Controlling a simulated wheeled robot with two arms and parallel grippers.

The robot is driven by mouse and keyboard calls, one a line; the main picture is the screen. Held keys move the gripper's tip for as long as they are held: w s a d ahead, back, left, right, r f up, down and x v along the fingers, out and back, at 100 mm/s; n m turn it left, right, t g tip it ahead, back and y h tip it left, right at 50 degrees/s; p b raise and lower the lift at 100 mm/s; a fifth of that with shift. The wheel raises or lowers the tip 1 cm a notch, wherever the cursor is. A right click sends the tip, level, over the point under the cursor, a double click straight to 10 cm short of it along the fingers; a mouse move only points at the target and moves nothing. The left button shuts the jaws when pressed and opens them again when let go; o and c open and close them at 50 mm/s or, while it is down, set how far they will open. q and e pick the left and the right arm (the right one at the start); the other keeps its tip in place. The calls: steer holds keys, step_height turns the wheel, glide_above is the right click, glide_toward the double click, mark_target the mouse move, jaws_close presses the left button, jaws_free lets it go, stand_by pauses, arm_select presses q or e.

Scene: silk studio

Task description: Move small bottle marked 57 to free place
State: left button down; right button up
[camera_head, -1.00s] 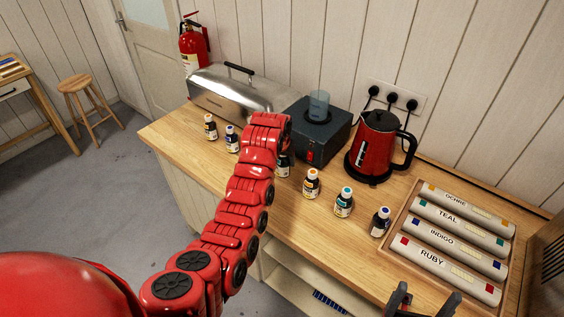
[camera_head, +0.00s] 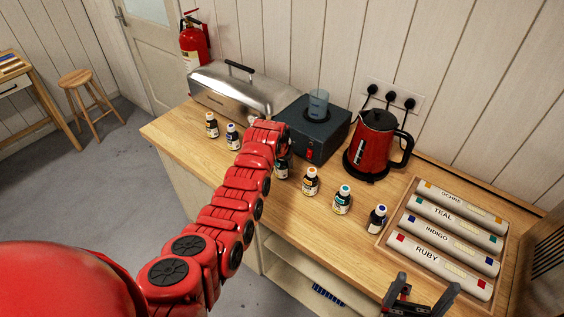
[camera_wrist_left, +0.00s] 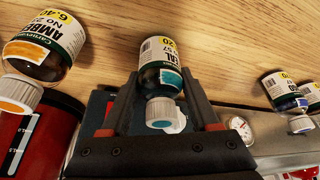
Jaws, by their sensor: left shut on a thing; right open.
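The small bottle with a teal label (camera_wrist_left: 160,52) stands between the fingers of my left gripper (camera_wrist_left: 161,78), which is shut on it. In the head view a dark bottle (camera_head: 282,170) shows partly behind the end of my left arm, which hides the fingers. I cannot tell whether the held bottle touches the wooden counter (camera_head: 270,222). My right gripper (camera_head: 418,300) is open and empty at the bottom right, near the counter's front edge.
Orange-capped (camera_head: 310,182), teal-capped (camera_head: 342,200) and blue-capped (camera_head: 377,218) bottles stand to the right; two more (camera_head: 212,126) (camera_head: 233,138) to the left. Behind are a steel case (camera_head: 235,92), dark box (camera_head: 318,138) and red kettle (camera_head: 374,145). A tray (camera_head: 386,236) holds labelled rolls.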

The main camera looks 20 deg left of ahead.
arm_select(q)
steer(key=shift+c, duration=0.6)
jaws_free()
steer(key=shift+f, duration=0.1)
